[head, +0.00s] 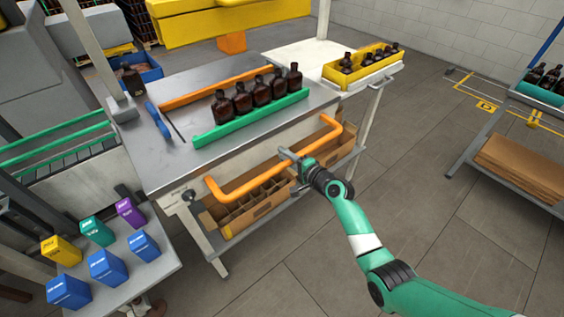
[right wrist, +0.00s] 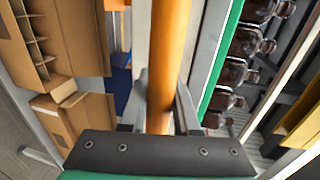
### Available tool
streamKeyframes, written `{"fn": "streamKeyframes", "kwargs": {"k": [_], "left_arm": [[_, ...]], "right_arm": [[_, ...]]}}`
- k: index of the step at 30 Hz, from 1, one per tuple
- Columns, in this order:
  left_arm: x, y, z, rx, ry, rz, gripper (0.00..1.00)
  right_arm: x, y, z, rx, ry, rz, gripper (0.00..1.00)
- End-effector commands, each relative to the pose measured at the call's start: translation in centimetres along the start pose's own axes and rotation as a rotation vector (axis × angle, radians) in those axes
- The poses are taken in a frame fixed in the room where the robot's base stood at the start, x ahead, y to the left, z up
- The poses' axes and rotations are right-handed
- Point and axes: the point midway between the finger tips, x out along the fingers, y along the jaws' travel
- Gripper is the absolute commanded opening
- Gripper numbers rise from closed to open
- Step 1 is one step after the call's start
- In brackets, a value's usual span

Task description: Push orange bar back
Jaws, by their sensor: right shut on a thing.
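The orange bar (head: 243,184) is a long handle with bent ends along the front of the metal table. In the head view my right gripper (head: 292,160) is at the middle of the bar, with its arm coming in from the lower right. In the right wrist view the bar (right wrist: 166,60) runs between the two fingers (right wrist: 160,105), and the gripper is shut on it. My left gripper is not in view.
Several amber bottles (head: 262,92) stand in a row on the metal table (head: 180,165) behind a green rail (head: 250,121). An orange rail (head: 215,87) lies farther back. Cardboard boxes with dividers (head: 240,213) sit below the bar. Open floor lies to the right.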

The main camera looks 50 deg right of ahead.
Motion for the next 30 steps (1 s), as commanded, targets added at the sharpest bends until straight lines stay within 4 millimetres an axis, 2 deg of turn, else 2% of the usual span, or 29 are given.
{"fn": "streamKeyframes", "kwargs": {"k": [11,12,16,26,30], "left_arm": [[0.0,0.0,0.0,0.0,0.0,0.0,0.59],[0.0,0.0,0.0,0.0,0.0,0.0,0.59],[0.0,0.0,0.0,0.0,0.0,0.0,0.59],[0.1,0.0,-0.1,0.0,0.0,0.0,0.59],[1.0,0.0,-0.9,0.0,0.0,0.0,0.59]], "right_arm": [[0.0,0.0,-0.1,0.001,0.001,0.001,0.0],[0.0,0.0,-0.1,0.001,0.001,0.001,0.35],[0.0,0.0,-0.1,0.001,0.001,0.001,0.58],[-0.2,-0.1,-0.1,0.001,0.002,0.001,0.59],[-1.9,-0.3,-0.2,0.002,0.003,0.001,0.59]]}}
